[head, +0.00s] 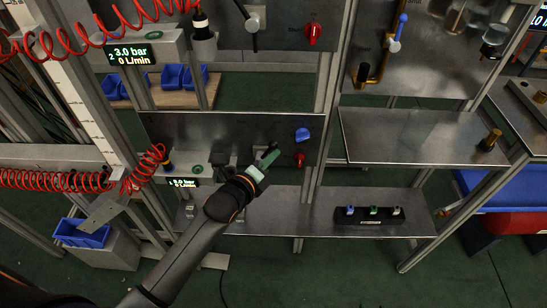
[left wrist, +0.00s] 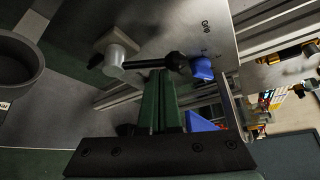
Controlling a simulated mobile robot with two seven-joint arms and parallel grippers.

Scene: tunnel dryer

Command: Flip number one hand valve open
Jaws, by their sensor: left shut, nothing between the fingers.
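My left gripper (head: 271,155) is at the lower steel panel (head: 200,130), its green fingers shut and empty. In the left wrist view the fingers (left wrist: 158,85) point at a hand valve with a pale grey body (left wrist: 117,56) and a black lever (left wrist: 160,60) lying roughly crosswise to the fingertips. The lever's black end is just beyond the tips; I cannot tell whether they touch. In the head view my gripper mostly hides this valve. A blue knob (head: 302,134) is to the right, and it also shows in the left wrist view (left wrist: 201,68). My right gripper is not in view.
A red knob (head: 299,160) is close by the gripper's right. An upper panel carries another black-levered valve (head: 250,20) and a red knob (head: 313,32). A shelf (head: 325,205) below holds a black block with several small fittings (head: 372,213). Red coiled hoses (head: 60,180) hang at left.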

